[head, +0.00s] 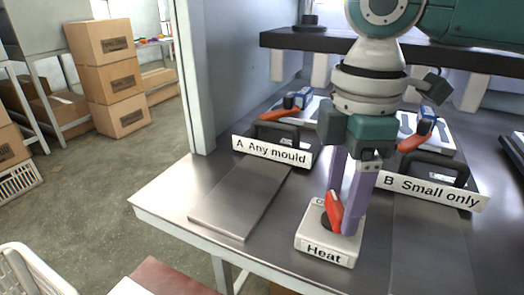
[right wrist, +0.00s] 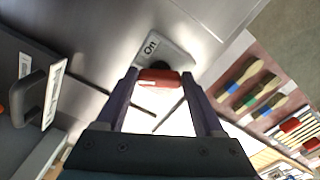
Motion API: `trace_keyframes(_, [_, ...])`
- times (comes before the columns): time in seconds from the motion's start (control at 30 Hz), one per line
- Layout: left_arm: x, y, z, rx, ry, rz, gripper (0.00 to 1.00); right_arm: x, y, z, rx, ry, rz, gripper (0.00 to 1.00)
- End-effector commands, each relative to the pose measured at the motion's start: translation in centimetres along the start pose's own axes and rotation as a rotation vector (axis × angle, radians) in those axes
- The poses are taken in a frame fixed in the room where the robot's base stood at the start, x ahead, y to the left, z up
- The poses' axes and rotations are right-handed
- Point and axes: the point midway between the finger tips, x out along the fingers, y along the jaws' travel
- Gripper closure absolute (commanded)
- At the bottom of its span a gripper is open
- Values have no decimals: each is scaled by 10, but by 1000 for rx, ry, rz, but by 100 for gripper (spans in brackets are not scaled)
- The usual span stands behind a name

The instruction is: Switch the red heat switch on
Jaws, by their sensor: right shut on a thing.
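The red heat switch (head: 333,212) is a short lever on a white box labelled "Heat" (head: 324,248), near the table's front edge. My right gripper (head: 342,218) reaches down from above with its purple fingers on either side of the lever, shut on it. In the right wrist view the red lever (right wrist: 158,78) lies between the two fingertips, and the box's "On" label (right wrist: 150,45) shows beyond it. The fingers partly hide the lever and box in the head view; which position the lever is in is hard to tell. My left gripper is out of view.
Signs "A Any mould" (head: 272,151) and "B Small only" (head: 434,189) stand behind the box, with red-handled levers (head: 270,115) near them. A flat metal plate (head: 240,195) lies left of the box. Banded wooden pieces (right wrist: 248,85) show in the wrist view.

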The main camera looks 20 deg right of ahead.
Motion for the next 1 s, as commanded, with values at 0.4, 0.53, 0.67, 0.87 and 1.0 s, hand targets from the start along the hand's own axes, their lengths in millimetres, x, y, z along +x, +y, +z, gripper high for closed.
trace_keyframes(0.4, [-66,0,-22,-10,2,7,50,-9,-4,0,286,-3,-7,86])
trace_keyframes(0.53, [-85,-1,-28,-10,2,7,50,-8,-4,-1,410,-2,-7,86])
trace_keyframes(0.67, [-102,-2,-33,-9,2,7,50,-7,-4,-1,534,-1,-7,86])
trace_keyframes(0.87, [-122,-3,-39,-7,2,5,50,-5,-5,-2,714,-1,-6,86])
trace_keyframes(1.0, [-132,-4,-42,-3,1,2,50,-4,-5,-2,821,0,-5,86])
